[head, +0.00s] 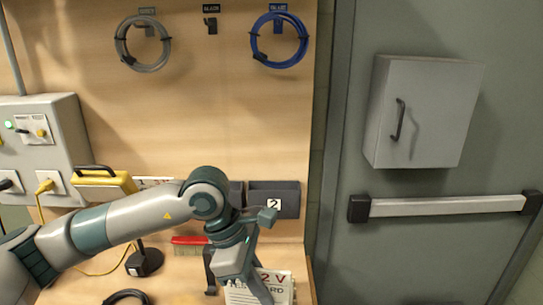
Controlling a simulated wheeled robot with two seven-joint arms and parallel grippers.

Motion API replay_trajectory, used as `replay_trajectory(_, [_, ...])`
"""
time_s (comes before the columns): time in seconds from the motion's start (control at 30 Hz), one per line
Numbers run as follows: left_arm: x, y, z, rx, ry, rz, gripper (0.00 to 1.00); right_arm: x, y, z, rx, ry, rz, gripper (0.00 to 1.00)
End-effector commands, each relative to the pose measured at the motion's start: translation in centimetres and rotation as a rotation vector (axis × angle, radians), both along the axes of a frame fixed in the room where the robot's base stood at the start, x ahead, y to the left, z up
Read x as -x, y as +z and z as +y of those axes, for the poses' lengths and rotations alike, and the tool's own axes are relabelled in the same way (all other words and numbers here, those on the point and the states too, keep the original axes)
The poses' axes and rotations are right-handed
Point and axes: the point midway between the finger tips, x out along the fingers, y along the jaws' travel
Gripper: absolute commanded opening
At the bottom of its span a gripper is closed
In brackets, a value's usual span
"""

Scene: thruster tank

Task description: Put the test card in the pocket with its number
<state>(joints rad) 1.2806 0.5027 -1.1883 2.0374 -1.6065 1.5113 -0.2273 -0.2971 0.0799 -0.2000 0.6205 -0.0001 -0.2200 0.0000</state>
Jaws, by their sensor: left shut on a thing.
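The white test card (281,283), with red "2 V" and partly covered black lettering, is at the bottom of the head view. My left gripper (260,291) is shut on it, and the fingers hide part of its print. A dark grey pocket (288,192) with a white "2" label is on the wooden back panel, above the card in the picture. Another dark pocket (237,188) to its left is mostly hidden by my arm, and I cannot read its number. My right gripper is not in view.
A grey coil (143,66) and a blue coil (279,62) hang high on the panel. A grey door with push bar (445,205) is at right.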

Motion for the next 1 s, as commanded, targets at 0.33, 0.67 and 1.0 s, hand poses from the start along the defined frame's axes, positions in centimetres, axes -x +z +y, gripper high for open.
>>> replay_trajectory(0.33, [0.3, -2.7, 3.4, -0.002, -0.245, 0.002, 0.0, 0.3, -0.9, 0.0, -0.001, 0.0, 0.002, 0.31])
replay_trajectory(0.67, [1.2, -6.0, 8.7, -0.001, -0.651, 0.002, 0.0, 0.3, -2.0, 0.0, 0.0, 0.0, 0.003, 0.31])
replay_trajectory(1.0, [2.9, -9.1, 14.9, -0.001, -1.116, 0.004, 0.0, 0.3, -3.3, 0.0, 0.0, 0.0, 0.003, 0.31])
